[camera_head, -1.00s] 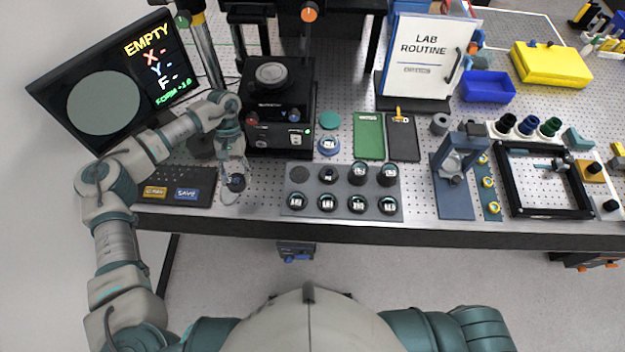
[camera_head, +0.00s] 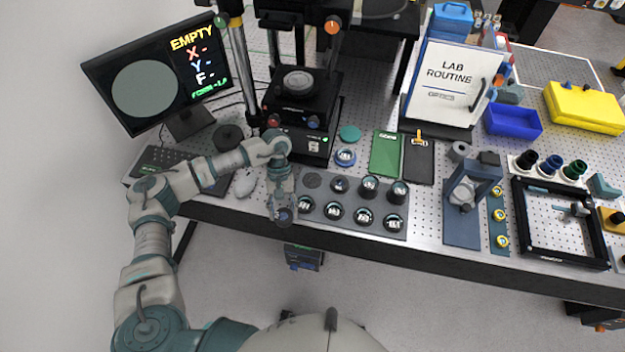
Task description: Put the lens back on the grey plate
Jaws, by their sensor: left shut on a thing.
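The grey plate (camera_head: 381,205) lies near the table's front edge, with several dark, round lenses standing in two rows. A dark, empty-looking round spot (camera_head: 312,180) shows at its back left corner. My left gripper (camera_head: 283,206) is at the plate's left edge, shut on a dark round lens (camera_head: 284,216). The lens is partly covered by the fingers. I cannot tell its exact height above the table. My right gripper is out of view.
A black instrument (camera_head: 300,115) stands behind the plate. A monitor (camera_head: 160,75) reading EMPTY and a keyboard (camera_head: 150,163) are at left, with a pale mouse (camera_head: 244,184). Green (camera_head: 385,153) and black (camera_head: 419,160) pads lie behind the plate; a blue stand (camera_head: 466,205) is right.

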